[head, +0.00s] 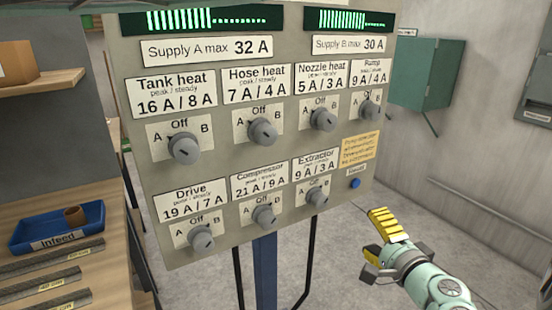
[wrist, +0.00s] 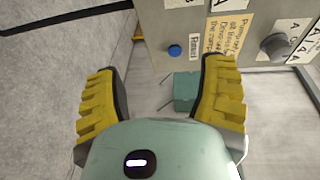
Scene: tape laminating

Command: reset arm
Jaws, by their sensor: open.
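My gripper (head: 378,240) is at the lower right of the head view, in front of and below the panel's lower right corner. Its yellow fingers also show in the wrist view (wrist: 160,98), spread apart with nothing between them. The control panel (head: 225,180) carries rows of grey knobs, such as the Tank heat knob (head: 184,149) and the Extractor knob (head: 318,196). A blue button (head: 355,183) sits at the panel's lower right. It also shows in the wrist view (wrist: 175,51), beyond the fingers and apart from them.
A wooden bench at the left holds a blue Infeed tray (head: 60,250) with a small brown piece in it. A green wall box (head: 428,75) and a grey box (head: 535,85) are at the right. A blue post (head: 265,270) stands below the panel. Floor at the right is clear.

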